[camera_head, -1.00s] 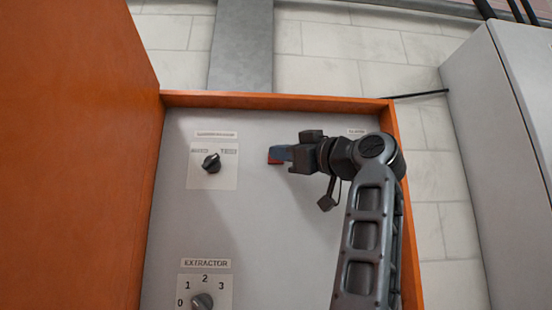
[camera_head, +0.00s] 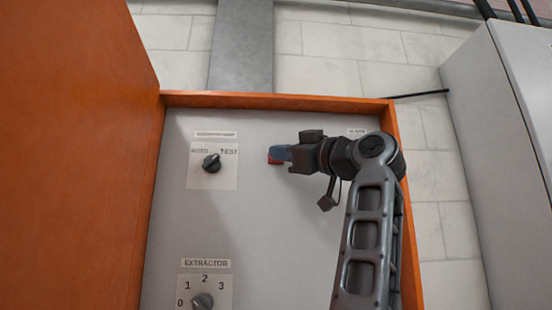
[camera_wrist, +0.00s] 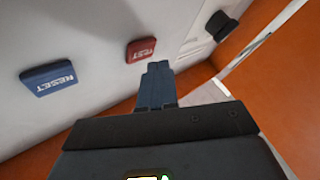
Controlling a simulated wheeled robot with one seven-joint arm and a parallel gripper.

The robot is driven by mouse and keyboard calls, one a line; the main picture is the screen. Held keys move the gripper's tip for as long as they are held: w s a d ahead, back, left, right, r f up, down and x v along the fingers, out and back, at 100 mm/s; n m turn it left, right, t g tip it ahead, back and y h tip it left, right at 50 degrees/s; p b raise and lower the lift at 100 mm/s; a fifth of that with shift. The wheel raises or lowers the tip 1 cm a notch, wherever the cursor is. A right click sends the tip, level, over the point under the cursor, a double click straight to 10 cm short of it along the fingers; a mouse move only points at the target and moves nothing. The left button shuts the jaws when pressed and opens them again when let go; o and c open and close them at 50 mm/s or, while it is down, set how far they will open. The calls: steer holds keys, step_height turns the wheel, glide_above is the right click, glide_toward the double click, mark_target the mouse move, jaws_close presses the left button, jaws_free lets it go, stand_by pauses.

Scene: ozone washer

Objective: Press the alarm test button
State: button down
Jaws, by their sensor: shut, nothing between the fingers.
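The red TEST button (camera_wrist: 141,49) is on the grey panel in the wrist view. A red part (camera_head: 274,160) of it shows in the head view at the tip of my gripper (camera_head: 276,152), which hides the rest. My gripper's blue-grey fingers (camera_wrist: 158,66) are together and empty. Their tips are just below and to the right of the button in the wrist view; I cannot tell whether they touch it. A blue RESET button (camera_wrist: 52,78) is to the left of the red one there.
The orange-framed panel (camera_head: 255,225) also has an AUTO/TEST selector knob (camera_head: 211,163) and an EXTRACTOR knob (camera_head: 202,301). An open orange door (camera_head: 70,150) stands at left. A grey cabinet (camera_head: 500,150) stands at right.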

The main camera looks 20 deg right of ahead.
steer(key=shift+w+d, duration=0.15)
steer(key=shift+w, duration=0.25)
steer(key=shift+w+d, duration=0.1)
steer(key=shift+w, duration=0.25)
stand_by(0.8)
stand_by(0.4)
steer(key=shift+s+a, duration=0.2)
steer(key=shift+s, duration=0.55)
steer(key=s, duration=0.1)
steer(key=s+a+b, duration=0.1)
steer(key=s, duration=0.2)
steer(key=shift+s+a, duration=0.3)
steer(key=shift+s, duration=0.1)
stand_by(0.6)
